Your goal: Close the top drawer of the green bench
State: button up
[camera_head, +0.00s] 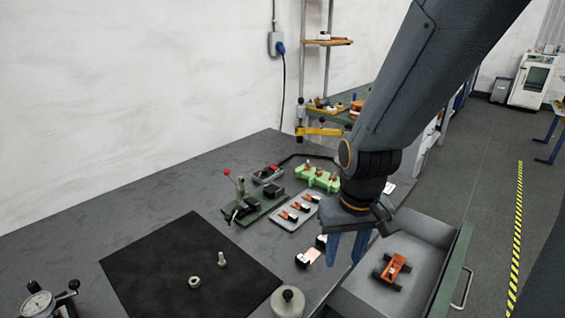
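The top drawer (411,234) of the green bench stands open at the lower right. Its green front panel (455,268) is at the right, with a metal handle (463,289) on its outer side. An orange and black part (393,270) lies on the drawer's grey floor. My gripper (346,256) points down near the drawer's left side, by the bench edge, well to the left of the front panel. Its two blue fingers are apart with nothing seen between them. I cannot tell its exact height. The drawer's near end is cut off by the frame.
The dark bench top (145,200) holds a black mat (185,265) with a nut and bolt, a grey tray (296,211), a green fixture (318,178), a toggle clamp (240,203) and a dial gauge (38,305). Open floor (490,190) lies right of the drawer.

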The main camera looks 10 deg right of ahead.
aim_at(436, 251)
jog(key=k, duration=0.5)
jog(key=z, duration=0.6)
jog(key=k, duration=1.25)
jog(key=z, duration=0.8)
jog(key=i, duration=1.45)
jog(key=u, duration=0.75)
